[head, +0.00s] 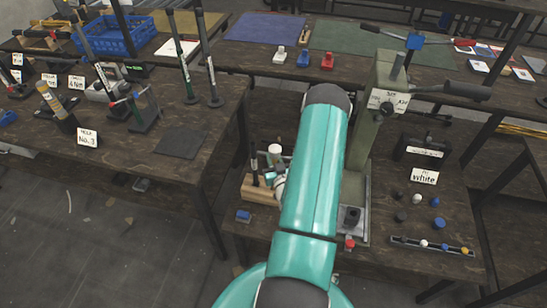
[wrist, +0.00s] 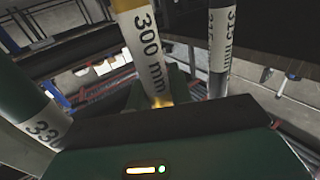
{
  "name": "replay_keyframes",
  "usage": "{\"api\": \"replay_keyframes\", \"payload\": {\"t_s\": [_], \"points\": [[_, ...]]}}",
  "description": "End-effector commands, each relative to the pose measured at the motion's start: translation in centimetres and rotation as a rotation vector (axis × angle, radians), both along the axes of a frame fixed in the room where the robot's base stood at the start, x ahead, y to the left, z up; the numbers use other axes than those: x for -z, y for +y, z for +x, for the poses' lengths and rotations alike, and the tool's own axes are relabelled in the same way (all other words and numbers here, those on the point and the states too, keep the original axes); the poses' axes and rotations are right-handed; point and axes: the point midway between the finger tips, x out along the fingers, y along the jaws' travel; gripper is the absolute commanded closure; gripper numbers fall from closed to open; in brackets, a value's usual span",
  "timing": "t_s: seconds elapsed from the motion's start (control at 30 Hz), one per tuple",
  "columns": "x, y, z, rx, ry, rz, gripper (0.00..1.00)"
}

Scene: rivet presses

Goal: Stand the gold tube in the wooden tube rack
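The gold tube (wrist: 145,48), with a white 300 mm label, is in the middle of the wrist view. My gripper (wrist: 158,98) has its dark green fingers against both sides of the tube's near part, and looks shut on it. A grey tube marked 315 mm (wrist: 219,48) stands to the right, and a green tube (wrist: 22,95) to the left. In the head view the wooden tube rack (head: 259,193) sits on the bench left of my arm, with tubes upright in it. My arm hides the gold tube and gripper there. The gold tube's ends and any rack contact are not visible.
A green rivet press (head: 372,125) stands right of my arm. A small blue block (head: 243,215) lies in front of the rack. A tray of small caps (head: 432,246) is at the bench's right. Another bench (head: 215,125) is to the left, across a gap.

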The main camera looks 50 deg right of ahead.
Motion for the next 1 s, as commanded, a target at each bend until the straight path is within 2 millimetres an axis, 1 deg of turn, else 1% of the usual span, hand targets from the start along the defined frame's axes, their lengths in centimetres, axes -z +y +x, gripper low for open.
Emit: {"api": "replay_keyframes", "payload": {"t_s": [0.03, 0.1, 0.4, 0.53, 0.67, 1.0], "points": [[0.0, 0.0, 0.0, 0.0, -0.001, -0.001, 0.69], [-0.1, 0.0, 0.0, 0.0, -0.001, -0.001, 0.55], [0.0, 0.1, -0.1, 0.0, 0.001, 0.001, 0.55], [0.0, 0.6, -0.8, 0.0, 0.002, 0.002, 0.55], [0.0, 1.9, -2.5, 0.001, 0.002, 0.003, 0.55], [0.0, 6.4, -8.5, 0.001, 0.002, 0.003, 0.55]]}}
